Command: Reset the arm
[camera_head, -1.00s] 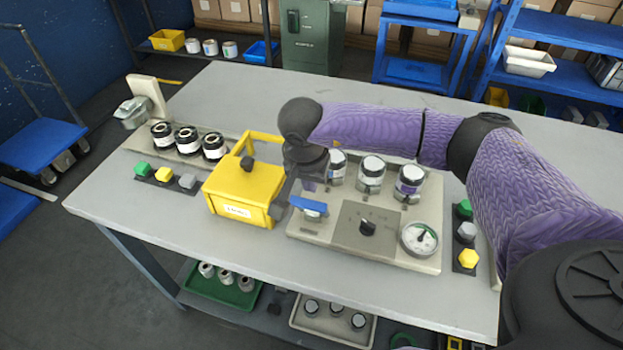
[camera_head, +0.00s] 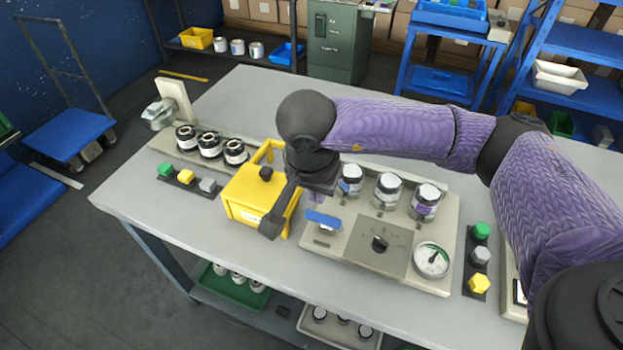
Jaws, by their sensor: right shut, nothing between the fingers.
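My right arm, in a purple sleeve, comes in from the right and reaches over the control panel. Its dark gripper (camera_head: 271,226) points down and to the left, in front of the yellow box's right side. It is shut and empty. The yellow box (camera_head: 246,192) has a raised handle and a dark knob. My left gripper does not show. I cannot tell whether the right gripper touches the box.
Three dark-topped rolls (camera_head: 210,146) stand at the left, behind green, yellow and grey buttons (camera_head: 186,177). A similar button strip (camera_head: 479,258) lies right of the panel. The table's back (camera_head: 270,100) is clear. Shelves and a green cabinet (camera_head: 338,45) stand behind.

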